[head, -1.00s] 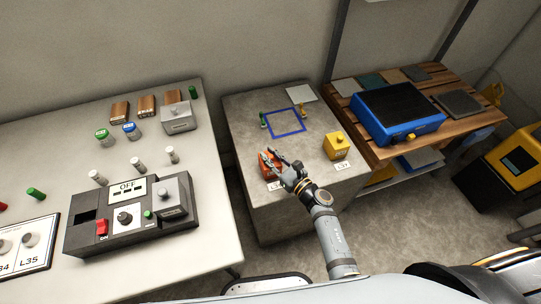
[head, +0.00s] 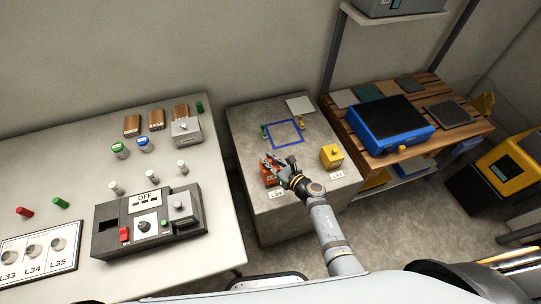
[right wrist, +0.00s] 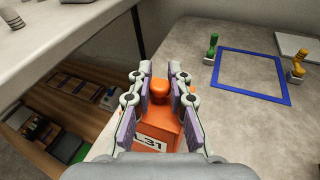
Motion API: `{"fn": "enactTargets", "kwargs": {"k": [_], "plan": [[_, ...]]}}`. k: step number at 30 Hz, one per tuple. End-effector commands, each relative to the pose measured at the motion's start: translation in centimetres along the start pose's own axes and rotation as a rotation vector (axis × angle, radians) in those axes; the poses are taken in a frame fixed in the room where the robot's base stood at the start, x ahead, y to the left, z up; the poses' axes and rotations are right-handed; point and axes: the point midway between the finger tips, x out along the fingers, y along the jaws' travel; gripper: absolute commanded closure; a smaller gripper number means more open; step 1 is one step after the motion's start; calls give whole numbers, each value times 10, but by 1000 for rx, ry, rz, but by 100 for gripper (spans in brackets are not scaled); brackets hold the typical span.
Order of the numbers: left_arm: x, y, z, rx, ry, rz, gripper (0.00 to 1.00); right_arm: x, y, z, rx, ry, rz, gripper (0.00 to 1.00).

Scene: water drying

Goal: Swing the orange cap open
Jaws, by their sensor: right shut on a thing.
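The orange box (head: 269,176) stands near the front left of the grey block, with a label at its front. In the right wrist view the orange box (right wrist: 155,131) shows a rounded orange knob (right wrist: 160,92) on its orange cap and the label L31. My right gripper (right wrist: 160,78) is shut on this knob, one finger on each side. In the head view my right gripper (head: 277,163) partly hides the box. The cap looks seated on the box; its seam and hinge cannot be made out. My left gripper is not in view.
A yellow box (head: 331,156) with a knob stands to the right on the grey block (head: 305,205). Behind lie a blue square outline (head: 301,142) and small green and yellow posts. A white table (head: 60,150) with a control box (head: 108,238) is at left.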

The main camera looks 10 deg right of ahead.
Motion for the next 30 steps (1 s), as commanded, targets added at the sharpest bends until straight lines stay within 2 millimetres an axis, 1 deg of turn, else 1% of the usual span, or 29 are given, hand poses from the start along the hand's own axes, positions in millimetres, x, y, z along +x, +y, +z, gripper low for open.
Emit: {"fn": "enactTargets", "kwargs": {"k": [1,4,6,8,11,18,30], "plan": [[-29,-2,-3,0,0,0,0,0,0,18,12,34,1,100],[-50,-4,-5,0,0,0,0,8,-4,21,41,103,0,100],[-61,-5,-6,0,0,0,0,12,-6,21,60,148,0,100],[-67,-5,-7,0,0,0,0,17,-7,20,74,184,0,100],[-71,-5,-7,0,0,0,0,23,-10,18,96,235,0,100],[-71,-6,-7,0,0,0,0,33,-14,17,96,232,-1,100],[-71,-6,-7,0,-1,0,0,36,-17,20,93,226,-3,100]]}}
